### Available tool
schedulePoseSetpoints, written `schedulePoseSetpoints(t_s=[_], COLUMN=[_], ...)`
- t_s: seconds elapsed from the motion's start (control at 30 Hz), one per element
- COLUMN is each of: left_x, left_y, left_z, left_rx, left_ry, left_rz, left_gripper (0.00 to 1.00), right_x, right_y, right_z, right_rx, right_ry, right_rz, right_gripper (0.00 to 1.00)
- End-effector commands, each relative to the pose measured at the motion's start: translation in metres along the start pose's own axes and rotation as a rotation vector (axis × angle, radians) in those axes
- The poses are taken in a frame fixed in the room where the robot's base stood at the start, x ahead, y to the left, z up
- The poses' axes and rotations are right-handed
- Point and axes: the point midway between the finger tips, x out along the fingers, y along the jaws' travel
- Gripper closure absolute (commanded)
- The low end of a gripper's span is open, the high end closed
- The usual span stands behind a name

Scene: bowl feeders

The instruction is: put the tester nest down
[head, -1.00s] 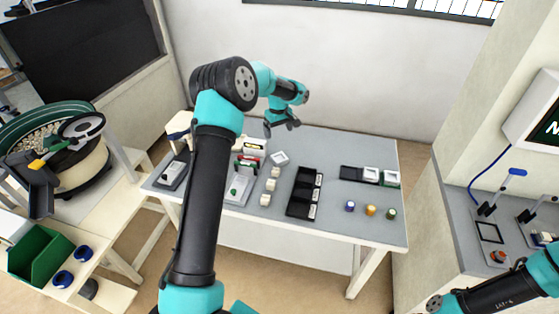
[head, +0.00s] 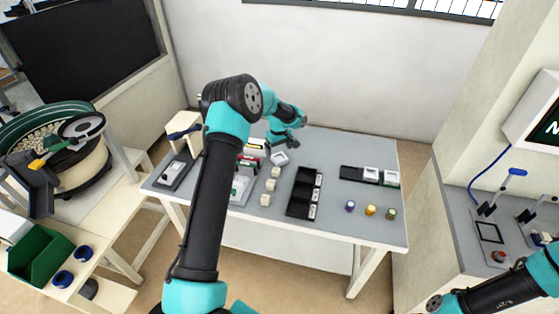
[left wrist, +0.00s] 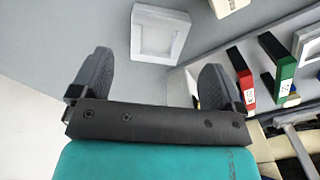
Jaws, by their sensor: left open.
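A white square nest (head: 279,159) with a recessed middle lies on the grey table, right behind the small pale blocks. In the left wrist view the nest (left wrist: 160,33) lies just beyond my fingertips, apart from them. My left gripper (head: 283,143) is open and empty, low over the table beside the nest. Its two dark fingers are spread wide in the left wrist view (left wrist: 155,78). My right arm enters at the lower right of the head view; its gripper is out of the picture.
A black tray (head: 301,208) with compartments stands right of several pale blocks (head: 271,184). A black strip (head: 351,173) holds white and green-edged pieces at the right. Three small coloured knobs (head: 370,211) stand in front of it. A rack with red and green parts (left wrist: 285,80) is near the left gripper.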

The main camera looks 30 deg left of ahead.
Motion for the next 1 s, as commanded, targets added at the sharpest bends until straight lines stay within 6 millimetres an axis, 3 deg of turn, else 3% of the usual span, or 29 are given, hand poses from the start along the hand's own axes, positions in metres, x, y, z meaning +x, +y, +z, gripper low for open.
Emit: schedulePoseSetpoints(t_s=[0.43,1.0], left_x=[0.049,0.051], left_y=[0.003,0.003], left_z=[0.001,0.001], left_rx=[-0.001,0.0], left_ry=[-0.001,0.0], left_rz=[-0.001,0.0], left_gripper=[0.06,0.09], right_x=[0.0,0.0], right_y=[0.0,0.0], right_z=[0.0,0.0], right_rx=[0.0,0.0], right_ry=[0.0,0.0], right_rz=[0.0,0.0], right_gripper=[0.19,0.19])
